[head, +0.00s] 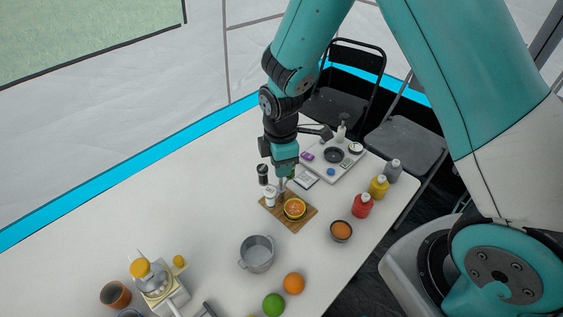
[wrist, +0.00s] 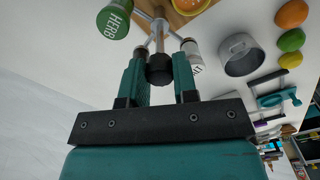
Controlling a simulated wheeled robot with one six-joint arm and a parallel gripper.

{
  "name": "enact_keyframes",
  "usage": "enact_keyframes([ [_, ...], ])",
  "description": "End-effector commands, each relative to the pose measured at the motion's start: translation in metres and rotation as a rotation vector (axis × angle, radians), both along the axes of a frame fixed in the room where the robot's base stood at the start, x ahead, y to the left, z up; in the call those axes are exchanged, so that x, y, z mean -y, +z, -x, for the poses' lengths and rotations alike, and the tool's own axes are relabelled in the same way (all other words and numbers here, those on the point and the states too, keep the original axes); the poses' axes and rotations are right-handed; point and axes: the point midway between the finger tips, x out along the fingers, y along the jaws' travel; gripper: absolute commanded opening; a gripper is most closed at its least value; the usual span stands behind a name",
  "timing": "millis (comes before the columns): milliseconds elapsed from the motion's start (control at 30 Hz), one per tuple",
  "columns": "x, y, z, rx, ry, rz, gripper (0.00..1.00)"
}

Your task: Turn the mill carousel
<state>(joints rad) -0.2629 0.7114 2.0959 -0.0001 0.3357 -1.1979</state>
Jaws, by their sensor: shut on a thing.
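The mill carousel has a black top knob (wrist: 160,70) and metal arms spreading from its post in the wrist view. A green-lidded mill marked HERB (wrist: 115,20) hangs at its upper left, and a white salt mill (wrist: 192,52) is at its right. In the head view a black mill (head: 262,174) and a white mill (head: 270,196) stand beside the post, which is largely hidden under my gripper (head: 285,172). My gripper (wrist: 160,82) points down from above, its two teal fingers closed on either side of the black knob.
A wooden board (head: 305,222) with a cut orange (head: 294,209) lies close by. A grey pot (head: 257,254), a bowl (head: 341,231), red (head: 362,205) and yellow (head: 378,187) bottles and a white tray (head: 320,164) surround it. The table's left middle is clear.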

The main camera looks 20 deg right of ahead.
Motion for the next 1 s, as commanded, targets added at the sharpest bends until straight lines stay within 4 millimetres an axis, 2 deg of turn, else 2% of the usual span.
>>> enact_keyframes([
  [1000, -0.0006, 0.0015, -0.0024, 0.006, -0.965, -0.004, 0.03],
])
